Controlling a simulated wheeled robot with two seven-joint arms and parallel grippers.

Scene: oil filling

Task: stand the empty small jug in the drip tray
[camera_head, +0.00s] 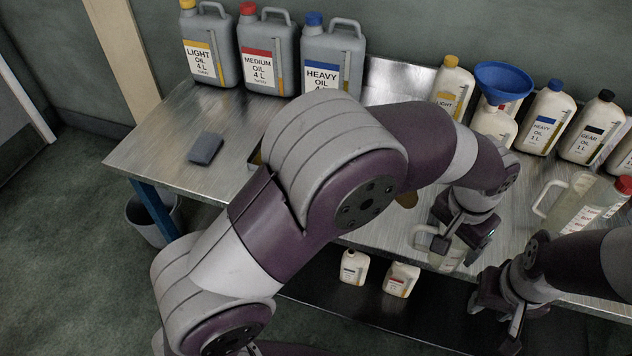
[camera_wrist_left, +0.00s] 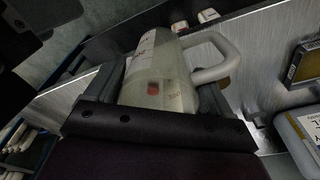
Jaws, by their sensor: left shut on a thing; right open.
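The small jug (camera_head: 446,257) is translucent, with a loop handle on its left side in the head view. My left gripper (camera_head: 462,240) is shut on it near the bench's front edge. In the left wrist view the jug (camera_wrist_left: 160,75) sits between the fingers of my left gripper (camera_wrist_left: 160,100), with a red mark on its wall. I cannot make out any liquid in it. My right gripper (camera_head: 496,316) is open and empty, to the lower right of the jug. I cannot identify the drip tray for certain; my left arm covers much of the bench.
A larger clear jug (camera_head: 568,208) stands at the right. Grey cans (camera_head: 265,60) line the back left, and white bottles with a blue funnel (camera_head: 503,78) the back right. A grey pad (camera_head: 205,148) lies at left. Two small bottles (camera_head: 354,267) stand below.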

